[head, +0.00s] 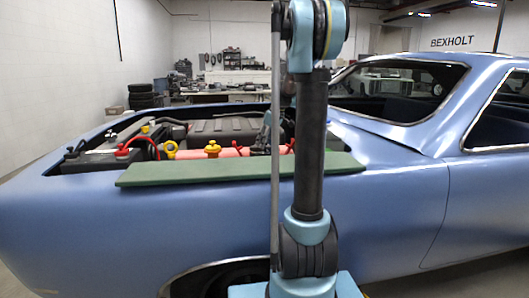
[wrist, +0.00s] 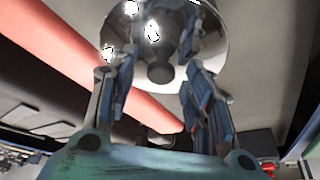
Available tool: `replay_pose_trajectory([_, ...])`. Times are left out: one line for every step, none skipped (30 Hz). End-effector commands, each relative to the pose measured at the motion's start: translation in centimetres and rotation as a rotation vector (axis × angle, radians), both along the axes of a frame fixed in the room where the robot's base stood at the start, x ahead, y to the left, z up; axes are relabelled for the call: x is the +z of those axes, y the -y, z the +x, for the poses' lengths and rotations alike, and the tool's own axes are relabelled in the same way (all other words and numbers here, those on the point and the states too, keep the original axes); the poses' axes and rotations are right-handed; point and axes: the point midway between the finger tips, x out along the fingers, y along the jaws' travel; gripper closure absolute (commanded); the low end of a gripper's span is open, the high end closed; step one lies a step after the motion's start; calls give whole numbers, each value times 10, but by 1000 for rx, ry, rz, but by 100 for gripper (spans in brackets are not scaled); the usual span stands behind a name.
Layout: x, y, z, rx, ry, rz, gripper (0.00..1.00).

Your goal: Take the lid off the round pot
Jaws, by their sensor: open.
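A shiny, mirror-like round lid (wrist: 215,45) with a dark knob (wrist: 160,73) at its middle shows at the top of the wrist view. The body of the pot cannot be made out. My gripper (wrist: 160,82) is open, with one finger on each side of the knob and a gap to it on both sides. The fingers are mirrored in the lid, so how close they are to its surface is hard to tell. In the head view my arm stands in front, and the pot is not clearly visible there.
A blue car (head: 400,190) with an open engine bay stands ahead. A green mat (head: 205,172) lies on its near fender. The bay holds a red tube (head: 228,153), a yellow cap (head: 212,149) and a red cap (head: 122,152). Tires (head: 143,96) stand at the back left.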

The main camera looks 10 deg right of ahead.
Motion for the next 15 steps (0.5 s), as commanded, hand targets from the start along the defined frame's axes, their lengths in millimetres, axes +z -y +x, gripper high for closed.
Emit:
replay_pose_trajectory([-1,-1,0,0,0,0,54])
replay_pose_trajectory([-2,-1,0,0,0,0,54])
replay_pose_trajectory([-2,-1,0,0,0,0,54])
replay_pose_trajectory([-2,-1,0,0,0,0,54])
replay_pose_trajectory([-2,-1,1,0,0,0,54])
replay_pose_trajectory([-2,0,0,0,0,0,54])
replay_pose_trajectory([-2,0,0,-1,0,0,54])
replay_pose_trajectory([-2,0,0,-1,0,0,58])
replay_pose_trajectory([-2,0,0,-1,0,0,67])
replay_pose_trajectory([-2,0,0,-1,0,0,74])
replay_pose_trajectory([-2,0,1,-1,0,0,81])
replay_pose_trajectory([-2,0,0,-1,0,0,90])
replay_pose_trajectory([-2,0,0,-1,0,0,97])
replay_pose_trajectory([-2,0,1,-1,0,0,100])
replay_pose_trajectory([-2,0,1,-2,-1,1,100])
